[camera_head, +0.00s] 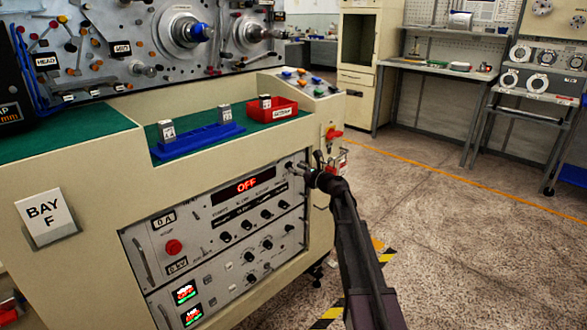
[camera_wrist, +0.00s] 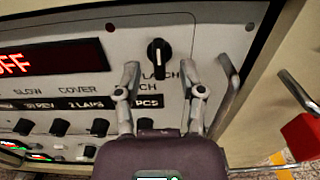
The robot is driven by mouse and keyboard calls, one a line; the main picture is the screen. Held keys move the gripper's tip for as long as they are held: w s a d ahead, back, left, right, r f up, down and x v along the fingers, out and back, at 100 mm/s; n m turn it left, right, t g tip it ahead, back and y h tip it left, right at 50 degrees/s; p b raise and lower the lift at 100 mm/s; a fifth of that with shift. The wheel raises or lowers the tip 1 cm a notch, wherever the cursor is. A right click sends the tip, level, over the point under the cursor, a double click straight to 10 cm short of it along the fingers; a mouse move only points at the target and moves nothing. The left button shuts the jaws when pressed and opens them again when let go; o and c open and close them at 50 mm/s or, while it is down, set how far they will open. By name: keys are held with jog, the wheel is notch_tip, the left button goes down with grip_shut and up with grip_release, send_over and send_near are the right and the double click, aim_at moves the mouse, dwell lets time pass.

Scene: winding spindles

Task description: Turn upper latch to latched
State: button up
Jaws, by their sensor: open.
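The upper latch is a black rotary knob (camera_wrist: 158,58) with a white pointer line, at the upper right of the grey control panel in the wrist view. Its pointer stands close to vertical. Lettering ending in "LATCH" shows just below it, partly hidden. My gripper (camera_wrist: 161,78) is open, with one finger on each side of the knob and the space between them empty. I cannot tell whether the fingertips touch the panel. In the head view my gripper (camera_head: 303,166) is at the panel's upper right corner and hides the knob.
A red "OFF" display (camera_head: 242,187) is left of my gripper, above rows of black knobs. A metal handle (camera_wrist: 229,90) stands close to the right finger. A red part (camera_wrist: 301,135) sits farther right. A blue rack (camera_head: 200,139) and red bin (camera_head: 272,112) lie on the green ledge.

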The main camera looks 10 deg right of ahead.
jog(key=shift+x, duration=1.05)
grip_shut()
